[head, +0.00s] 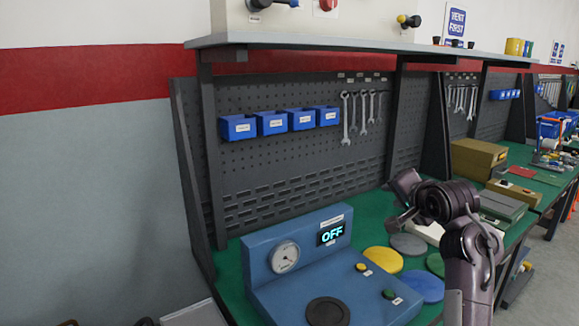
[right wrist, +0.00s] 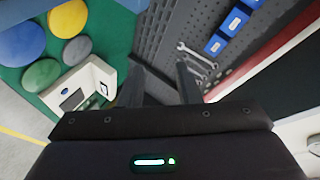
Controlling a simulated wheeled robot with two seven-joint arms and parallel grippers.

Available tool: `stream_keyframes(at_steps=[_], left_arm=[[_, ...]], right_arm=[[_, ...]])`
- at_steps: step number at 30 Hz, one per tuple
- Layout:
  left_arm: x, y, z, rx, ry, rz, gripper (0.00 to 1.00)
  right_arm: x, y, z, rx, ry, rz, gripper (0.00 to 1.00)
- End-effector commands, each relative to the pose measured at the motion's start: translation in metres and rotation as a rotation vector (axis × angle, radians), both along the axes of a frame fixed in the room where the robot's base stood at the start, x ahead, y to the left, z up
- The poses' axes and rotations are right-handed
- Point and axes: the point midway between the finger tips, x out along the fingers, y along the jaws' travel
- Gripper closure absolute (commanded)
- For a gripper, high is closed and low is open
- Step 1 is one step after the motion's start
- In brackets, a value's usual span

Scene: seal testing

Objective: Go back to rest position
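My right arm comes in from the lower right in the head view. Its gripper (head: 402,215) is raised over the green bench, near the coloured discs and right of the blue test unit. In the right wrist view the two dark fingers of this gripper (right wrist: 160,82) stand apart with nothing between them. My left gripper is not in view. The blue test unit (head: 290,305) has a round gauge (head: 286,257) and a display (head: 332,233) reading OFF. A yellow button (head: 361,267) and a green button (head: 389,293) are on its top.
Yellow (head: 382,261), grey (head: 408,244), blue (head: 422,286) and green discs lie on the bench. A white device (right wrist: 85,85) stands beside them, partly behind my arm. A pegboard with blue bins (head: 271,123) and wrenches (head: 347,118) rises behind, under a shelf (head: 330,43).

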Motion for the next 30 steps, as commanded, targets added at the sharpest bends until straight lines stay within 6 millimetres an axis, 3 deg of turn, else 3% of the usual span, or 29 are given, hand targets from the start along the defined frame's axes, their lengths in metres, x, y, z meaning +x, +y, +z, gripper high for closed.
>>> stream_keyframes(at_steps=[1,6,12,15,21,30], left_arm=[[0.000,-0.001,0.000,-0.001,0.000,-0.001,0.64],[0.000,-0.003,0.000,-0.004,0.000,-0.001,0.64],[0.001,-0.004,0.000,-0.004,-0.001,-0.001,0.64],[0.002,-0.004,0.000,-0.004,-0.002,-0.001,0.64],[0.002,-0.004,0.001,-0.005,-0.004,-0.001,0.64],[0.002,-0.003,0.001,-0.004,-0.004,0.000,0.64]], right_arm=[[-0.015,-0.004,-0.039,-0.076,0.054,0.002,0.70],[-0.074,-0.007,-0.138,-0.319,0.212,0.064,0.70],[-0.167,0.003,-0.230,-0.562,0.396,0.224,0.70],[-0.218,0.011,-0.262,-0.655,0.477,0.328,0.70],[-0.290,0.025,-0.294,-0.756,0.577,0.500,0.70],[-0.363,0.040,-0.311,-0.817,0.659,0.690,0.70]])
